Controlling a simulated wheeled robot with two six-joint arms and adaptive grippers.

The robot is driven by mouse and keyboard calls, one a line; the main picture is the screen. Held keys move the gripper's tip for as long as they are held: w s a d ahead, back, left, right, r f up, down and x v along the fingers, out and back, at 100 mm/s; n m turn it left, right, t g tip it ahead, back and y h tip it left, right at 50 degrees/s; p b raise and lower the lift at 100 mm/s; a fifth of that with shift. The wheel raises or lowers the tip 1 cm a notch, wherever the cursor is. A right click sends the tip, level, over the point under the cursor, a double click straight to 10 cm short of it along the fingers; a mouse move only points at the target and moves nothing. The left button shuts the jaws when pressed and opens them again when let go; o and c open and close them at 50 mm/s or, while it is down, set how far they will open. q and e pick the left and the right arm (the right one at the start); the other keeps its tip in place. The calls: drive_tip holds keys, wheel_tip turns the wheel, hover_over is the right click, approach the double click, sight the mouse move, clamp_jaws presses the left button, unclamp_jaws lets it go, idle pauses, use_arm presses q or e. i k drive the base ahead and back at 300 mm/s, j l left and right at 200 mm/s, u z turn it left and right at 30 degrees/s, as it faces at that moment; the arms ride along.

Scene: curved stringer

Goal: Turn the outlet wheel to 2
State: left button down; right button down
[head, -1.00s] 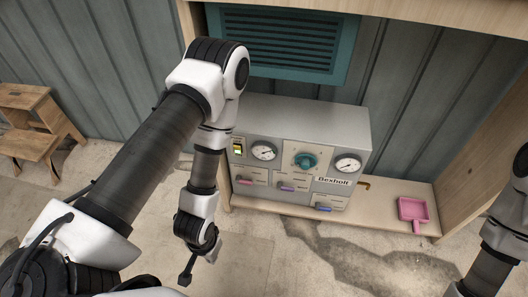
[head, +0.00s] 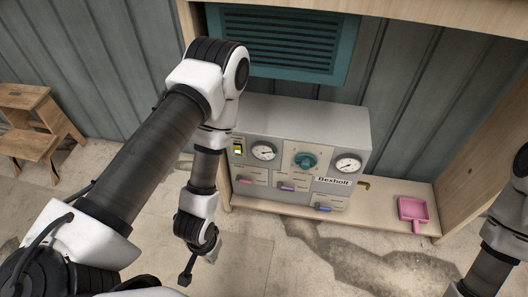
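A grey panel box (head: 290,122) labelled "Bexholt" stands on the low wooden shelf. A teal round wheel (head: 305,161) sits in the middle of its front, between two dial gauges. I cannot read any numbers around the wheel. Pink, purple and blue levers show lower on the front. My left arm comes in from the left and bends down in front of the box's left side. My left gripper (head: 197,266) hangs low, apart from the box, and its finger opening is unclear. My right arm shows at the right edge; its gripper is out of view.
A pink scoop-like tray (head: 413,211) lies on the wooden shelf (head: 382,192) right of the box. A teal louvred vent (head: 285,40) is on the wall above. A wooden step stool (head: 38,130) stands at the left. The floor in front of the shelf is clear.

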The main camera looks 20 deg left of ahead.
sight(306, 161)
drive_tip(key=i+l+u, duration=0.1)
drive_tip(key=l+u, duration=0.15)
drive_tip(key=l, duration=0.4)
drive_tip(key=i+l+u, duration=0.1)
drive_tip(key=l+u, duration=0.15)
drive_tip(key=l, duration=0.45)
